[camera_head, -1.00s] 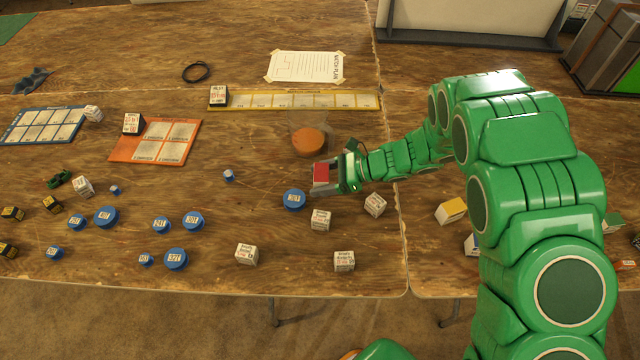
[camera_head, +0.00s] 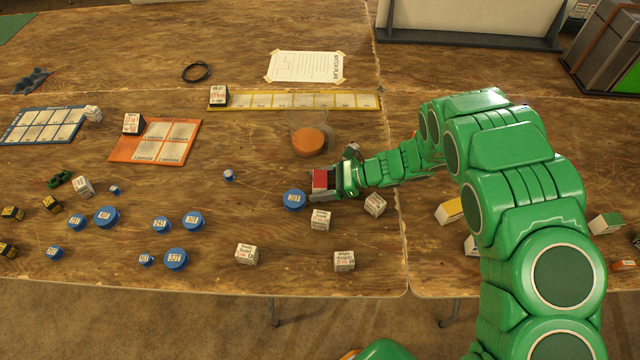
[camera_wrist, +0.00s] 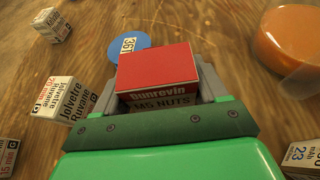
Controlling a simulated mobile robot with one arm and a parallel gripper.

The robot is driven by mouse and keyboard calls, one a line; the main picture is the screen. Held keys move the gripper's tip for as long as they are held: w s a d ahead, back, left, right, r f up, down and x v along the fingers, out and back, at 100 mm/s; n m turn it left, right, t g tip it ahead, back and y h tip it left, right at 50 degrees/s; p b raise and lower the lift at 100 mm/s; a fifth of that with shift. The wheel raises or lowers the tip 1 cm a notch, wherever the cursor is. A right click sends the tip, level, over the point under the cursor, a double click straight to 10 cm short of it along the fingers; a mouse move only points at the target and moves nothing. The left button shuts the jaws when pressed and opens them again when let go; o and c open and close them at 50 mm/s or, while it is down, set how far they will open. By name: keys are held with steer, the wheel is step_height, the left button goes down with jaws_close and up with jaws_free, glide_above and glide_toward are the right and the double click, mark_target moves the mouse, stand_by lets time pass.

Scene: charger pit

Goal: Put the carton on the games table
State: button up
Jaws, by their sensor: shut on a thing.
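A red-topped carton (camera_head: 319,179) is between the fingers of my gripper (camera_head: 321,190) in the head view. The carton is over the wooden table (camera_head: 200,270), just right of a blue numbered disc (camera_head: 293,199). I cannot tell whether its underside touches the tabletop. No label in view marks a table as the games table.
White lettered boxes (camera_head: 320,219) (camera_head: 375,204) (camera_head: 344,261) stand close by. Several blue discs (camera_head: 176,259) lie to the left. A seam (camera_head: 403,240) divides the tabletop on the right. Bare wood lies left of the cup.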

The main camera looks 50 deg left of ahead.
steer(key=o, duration=1.1)
steer(key=shift+f, duration=0.1)
steer(key=shift+w+d+r, duration=0.15)
steer(key=shift+w+r, duration=0.05)
steer(key=v, duration=1.1)
steer(key=shift+w+d+r, duration=0.15)
steer(key=shift+d, duration=0.05)
